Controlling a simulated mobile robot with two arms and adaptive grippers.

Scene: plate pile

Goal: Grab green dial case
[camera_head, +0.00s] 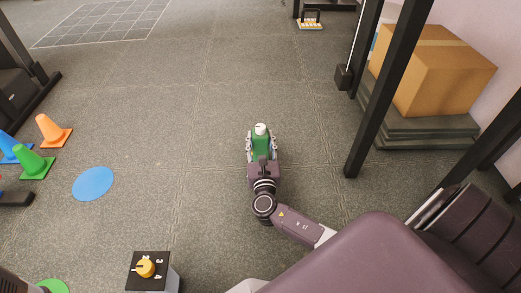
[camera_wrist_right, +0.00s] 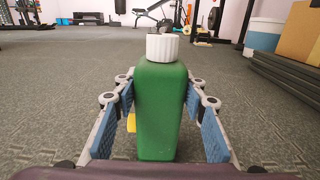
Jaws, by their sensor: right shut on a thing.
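The green dial case (camera_head: 259,147) is a tall green box with a white ribbed dial on top. In the head view it sits between the fingers of my right gripper (camera_head: 262,141), near the middle of the picture. In the right wrist view the green case (camera_wrist_right: 160,110) stands upright between the two blue finger pads, with its white dial (camera_wrist_right: 162,46) above them. My right gripper is shut on the case. I cannot tell whether the case touches the floor. My left gripper does not show.
A black-topped box with a yellow dial (camera_head: 145,267) stands at the bottom left. Orange (camera_head: 52,131), green (camera_head: 31,162) and blue cones are at the left, near a blue floor disc (camera_head: 93,184). A cardboard box (camera_head: 432,68) and black posts are at the right. The central floor is clear.

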